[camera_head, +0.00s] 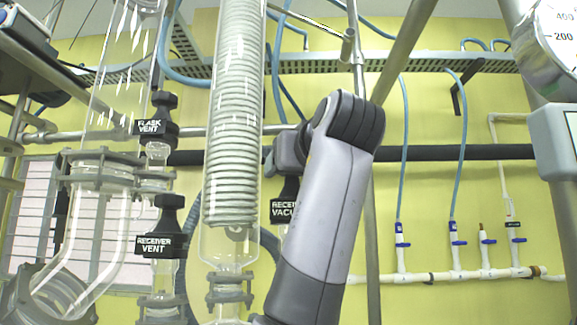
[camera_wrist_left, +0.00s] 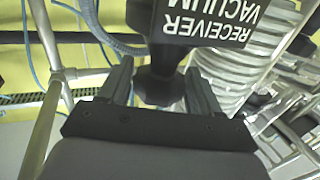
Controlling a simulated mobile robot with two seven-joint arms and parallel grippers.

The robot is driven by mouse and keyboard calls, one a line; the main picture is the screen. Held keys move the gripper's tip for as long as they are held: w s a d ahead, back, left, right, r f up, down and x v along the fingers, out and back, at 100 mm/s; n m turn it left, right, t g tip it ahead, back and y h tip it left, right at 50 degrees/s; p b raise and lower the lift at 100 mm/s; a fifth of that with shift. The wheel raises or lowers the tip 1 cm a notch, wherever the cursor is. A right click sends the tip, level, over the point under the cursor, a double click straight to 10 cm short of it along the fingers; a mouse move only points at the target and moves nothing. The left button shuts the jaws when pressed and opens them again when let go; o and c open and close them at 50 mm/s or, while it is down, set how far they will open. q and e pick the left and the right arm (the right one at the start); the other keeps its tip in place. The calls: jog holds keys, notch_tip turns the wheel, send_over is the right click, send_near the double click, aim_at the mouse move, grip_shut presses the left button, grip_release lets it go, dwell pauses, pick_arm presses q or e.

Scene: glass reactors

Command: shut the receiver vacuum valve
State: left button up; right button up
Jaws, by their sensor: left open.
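The receiver vacuum valve (camera_head: 284,208) is a black fitting with a white-lettered label in the middle of the head view, partly hidden by my grey arm. In the left wrist view the valve's label (camera_wrist_left: 210,20) appears upside down and close. My left gripper (camera_wrist_left: 160,72) is open there, with one finger on each side of the black part below the label. I cannot tell whether either finger touches it. In the head view the gripper's fingers cannot be made out behind the arm.
The receiver vent valve (camera_head: 155,245) and flask vent valve (camera_head: 154,127) stand to the left. A glass condenser coil (camera_head: 232,110) is close beside the receiver vacuum valve. A metal pole (camera_head: 373,230) stands behind my arm. Blue-handled taps (camera_head: 402,244) line the wall at right.

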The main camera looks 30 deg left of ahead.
pick_arm(q)
jog(key=shift+x, duration=1)
jog(key=shift+d, duration=0.1)
jog(key=c, duration=0.7)
jog(key=shift+m+t+h, duration=0.3)
jog(key=shift+t, duration=0.1)
jog(key=shift+d+f+m+t+h+b, duration=0.1)
jog(key=shift+m+t+h+b, duration=0.4)
jog(key=shift+m+t+h, duration=0.4)
jog(key=m+h, duration=0.1)
jog(key=m+t+h+b, duration=0.1)
jog(key=h, duration=0.1)
jog(key=shift+w+d+t, duration=0.15)
jog(key=shift+t, duration=0.15)
jog(key=shift+w+d+m+t+h, duration=0.1)
jog(key=shift+m+t+h, duration=0.15)
jog(key=shift+m+h, duration=0.85)
jog(key=shift+d+m+t+h, duration=0.1)
jog(key=shift+m+t+h, duration=0.35)
jog(key=shift+h, duration=1.05)
jog(key=shift+d+m+t+h, duration=0.1)
jog(key=shift+d+m+h, duration=0.05)
jog(key=shift+m+h, duration=1)
jog(key=shift+h, duration=0.35)
